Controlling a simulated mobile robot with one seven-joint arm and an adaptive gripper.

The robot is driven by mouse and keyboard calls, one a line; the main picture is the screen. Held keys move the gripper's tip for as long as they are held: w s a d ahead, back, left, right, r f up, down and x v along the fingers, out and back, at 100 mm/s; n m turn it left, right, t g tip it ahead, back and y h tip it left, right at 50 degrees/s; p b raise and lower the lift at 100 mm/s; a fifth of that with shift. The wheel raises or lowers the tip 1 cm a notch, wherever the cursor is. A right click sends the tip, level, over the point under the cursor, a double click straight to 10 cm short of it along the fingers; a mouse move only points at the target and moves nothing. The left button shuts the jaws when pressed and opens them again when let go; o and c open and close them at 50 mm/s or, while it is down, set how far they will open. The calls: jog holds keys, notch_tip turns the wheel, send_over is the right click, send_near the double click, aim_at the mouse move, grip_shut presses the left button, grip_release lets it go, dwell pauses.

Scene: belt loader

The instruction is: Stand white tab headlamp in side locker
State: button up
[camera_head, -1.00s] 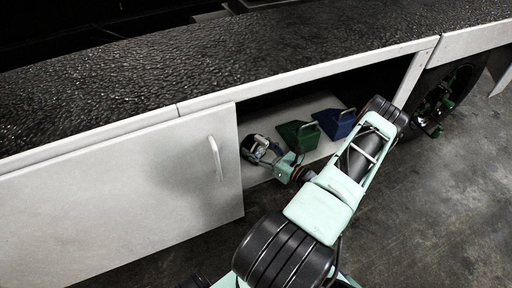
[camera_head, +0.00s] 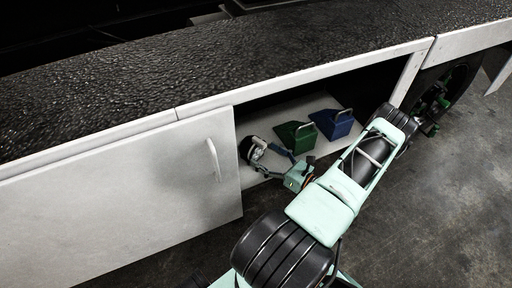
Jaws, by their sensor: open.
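The headlamp (camera_head: 254,147), dark with a whitish part, is in the open side locker (camera_head: 264,124), near its left end beside the door's edge. It seems to rest on the light locker floor, but its lower part is partly hidden and its exact pose is hard to tell. My gripper (camera_head: 271,161) is open at the locker's front, just right of the headlamp, with its fingers pointing left toward it. The fingers are small in view, and I see a slight gap between them and the headlamp.
A green wedge block (camera_head: 295,136) and a blue wedge block (camera_head: 332,123), each with a metal handle, stand right of the headlamp. The white locker door (camera_head: 130,205) is at the left, with a handle (camera_head: 214,158). A black belt (camera_head: 200,75) runs above. A wheel (camera_head: 440,98) is at the right.

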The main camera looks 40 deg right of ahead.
jog(key=s, duration=0.3)
jog(key=s+d+p, duration=0.1)
jog(key=s, duration=0.2)
jog(key=shift+s+d, duration=0.15)
jog(key=shift+s, duration=0.05)
jog(key=shift+r, duration=0.1)
